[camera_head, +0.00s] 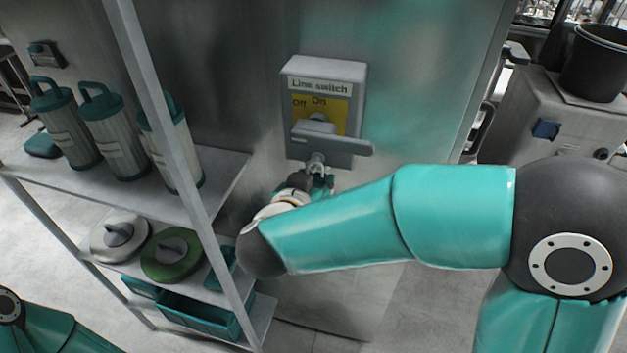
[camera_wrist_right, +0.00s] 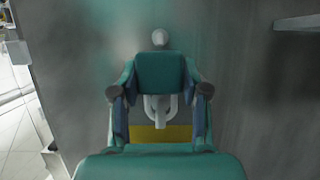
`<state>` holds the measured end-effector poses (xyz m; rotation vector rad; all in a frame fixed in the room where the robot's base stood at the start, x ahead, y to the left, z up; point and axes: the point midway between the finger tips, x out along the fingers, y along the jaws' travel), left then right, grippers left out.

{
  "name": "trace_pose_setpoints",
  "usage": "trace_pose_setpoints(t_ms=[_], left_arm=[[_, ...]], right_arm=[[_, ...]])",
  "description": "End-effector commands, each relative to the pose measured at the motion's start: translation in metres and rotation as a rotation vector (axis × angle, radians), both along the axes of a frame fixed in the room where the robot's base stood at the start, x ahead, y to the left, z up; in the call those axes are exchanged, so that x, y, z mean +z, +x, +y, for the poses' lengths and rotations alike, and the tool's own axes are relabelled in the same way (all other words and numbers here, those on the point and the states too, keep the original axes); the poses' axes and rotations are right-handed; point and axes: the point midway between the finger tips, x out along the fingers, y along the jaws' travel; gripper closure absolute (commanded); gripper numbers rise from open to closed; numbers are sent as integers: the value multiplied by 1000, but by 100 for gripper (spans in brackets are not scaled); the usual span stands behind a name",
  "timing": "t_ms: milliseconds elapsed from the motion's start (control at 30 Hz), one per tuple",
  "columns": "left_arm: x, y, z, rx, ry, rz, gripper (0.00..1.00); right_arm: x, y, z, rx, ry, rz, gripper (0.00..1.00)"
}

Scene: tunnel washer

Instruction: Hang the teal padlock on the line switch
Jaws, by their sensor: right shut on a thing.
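The line switch (camera_head: 300,75) is a grey box on the metal wall in the head view, with a yellow plate marked Off and On and a grey handle lying level across it. My right gripper (camera_head: 318,180) is just below the box, partly hidden by its own wrist. In the right wrist view the teal padlock (camera_wrist_right: 160,70) is clasped between both fingers. A grey metal loop (camera_wrist_right: 160,110) shows beyond it, in front of the yellow plate (camera_wrist_right: 160,132). I cannot tell whether the shackle passes through anything on the switch. My left gripper is out of view.
A shelf rack (camera_head: 225,170) stands left of the switch, with several teal-capped canisters (camera_head: 113,140), a green lid (camera_head: 170,255) and a teal bin (camera_head: 205,315). A grey cabinet (camera_head: 540,115) with a black bucket (camera_head: 598,65) stands at right. Wall around the switch is clear.

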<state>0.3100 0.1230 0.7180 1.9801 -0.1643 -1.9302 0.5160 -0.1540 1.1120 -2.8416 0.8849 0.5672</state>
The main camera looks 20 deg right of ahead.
Motion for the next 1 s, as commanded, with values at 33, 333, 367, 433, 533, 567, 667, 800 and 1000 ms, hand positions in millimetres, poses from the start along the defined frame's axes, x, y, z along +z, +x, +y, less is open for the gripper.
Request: trace_pose_setpoints(t_ms=[33,333,367,433,533,567,667,800,1000], left_arm=[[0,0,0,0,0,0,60],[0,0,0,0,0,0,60],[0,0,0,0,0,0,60],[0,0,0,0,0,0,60],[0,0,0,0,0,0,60],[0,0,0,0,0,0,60],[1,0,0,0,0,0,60],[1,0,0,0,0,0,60],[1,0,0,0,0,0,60]], right_arm=[[0,0,0,0,-1,-1,92],[0,0,0,0,0,0,26],[0,0,0,0,0,0,26],[0,0,0,0,0,0,26],[0,0,0,0,0,0,26],[1,-1,1,1,0,0,26],[3,-6,5,2,1,0,26],[11,-20,15,5,0,-3,26],[26,-51,37,6,1,-3,26]])
